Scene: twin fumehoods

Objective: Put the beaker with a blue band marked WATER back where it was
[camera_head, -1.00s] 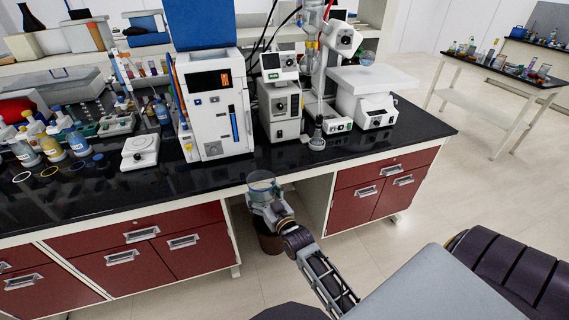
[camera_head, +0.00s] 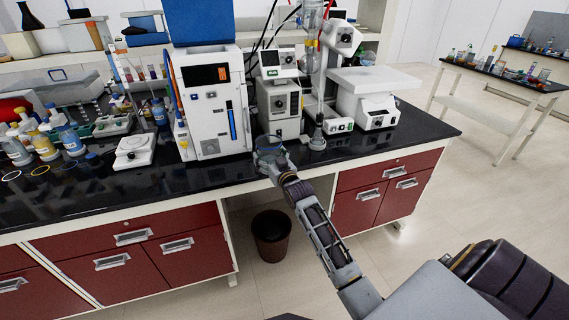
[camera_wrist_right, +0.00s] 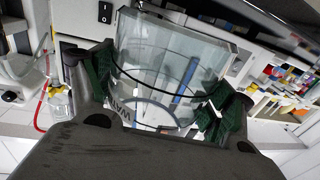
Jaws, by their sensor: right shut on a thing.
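The beaker (camera_wrist_right: 165,50) is clear glass, with dark lettering that reads in part "WAT" low on its wall in the right wrist view. My right gripper (camera_wrist_right: 155,95) is shut on it, with green-padded fingers on both sides. In the head view the beaker (camera_head: 267,144) is small and partly hidden by my right gripper (camera_head: 272,158), at the front edge of the black bench (camera_head: 225,176). I cannot tell whether its base touches the bench top. My left gripper is not in view.
A rotary evaporator (camera_head: 318,90) stands behind right. A small balance (camera_head: 135,152) and several bottles (camera_head: 45,145) are farther left. A brown bin (camera_head: 271,236) stands under the bench.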

